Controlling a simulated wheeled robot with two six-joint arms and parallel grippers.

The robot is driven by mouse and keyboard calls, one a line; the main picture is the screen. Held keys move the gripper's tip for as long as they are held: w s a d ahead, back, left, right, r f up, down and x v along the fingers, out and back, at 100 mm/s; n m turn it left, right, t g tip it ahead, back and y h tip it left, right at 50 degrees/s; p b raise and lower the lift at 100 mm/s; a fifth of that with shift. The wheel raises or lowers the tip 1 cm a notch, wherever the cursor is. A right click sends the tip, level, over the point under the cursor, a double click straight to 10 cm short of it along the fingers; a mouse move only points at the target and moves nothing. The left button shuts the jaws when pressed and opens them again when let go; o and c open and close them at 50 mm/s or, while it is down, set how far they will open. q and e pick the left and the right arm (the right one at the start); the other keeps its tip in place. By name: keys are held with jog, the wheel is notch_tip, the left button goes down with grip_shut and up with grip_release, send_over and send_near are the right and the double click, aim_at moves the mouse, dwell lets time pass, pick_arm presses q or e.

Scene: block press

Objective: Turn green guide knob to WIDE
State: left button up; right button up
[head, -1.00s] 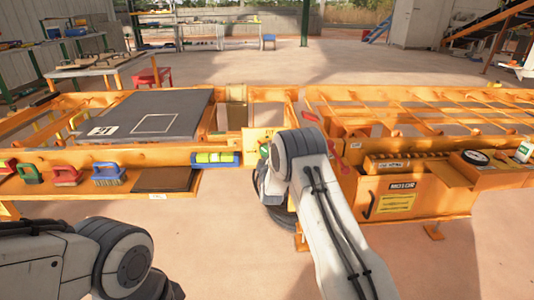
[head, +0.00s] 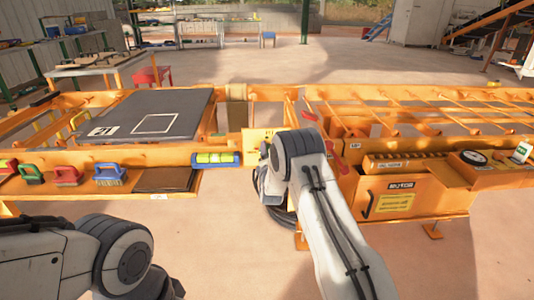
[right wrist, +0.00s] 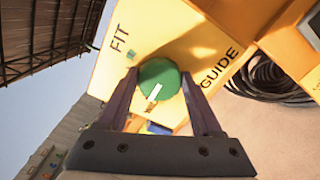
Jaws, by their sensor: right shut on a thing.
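The green guide knob (right wrist: 158,78) sits on the yellow panel (right wrist: 185,35) in the right wrist view. A white pointer mark on it runs slantwise, from lower left to upper right. FIT and GUIDE are printed on the panel; I cannot read WIDE. My right gripper (right wrist: 160,76) is shut on the knob, one finger on each side. In the head view my right wrist hides the knob and the fingers, and the panel (head: 256,137) shows just left of the wrist. My left arm shows at the lower left, but its gripper is out of view.
A spirit level with a yellow-green vial (head: 215,159) lies left of the panel on the orange frame. Several brushes (head: 108,173) lie farther left. An orange motor box (head: 400,195) stands right of my right arm. Black coiled cable (right wrist: 268,82) hangs beside the panel.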

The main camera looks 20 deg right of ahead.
jog(key=shift+a+n, duration=0.1)
jog(key=shift+n, duration=0.3)
jog(key=o, duration=1.4)
jog(key=p+v, duration=0.1)
jog(key=v, duration=0.9)
jog(key=shift+s+p, duration=0.25)
jog(key=shift+p, duration=0.1)
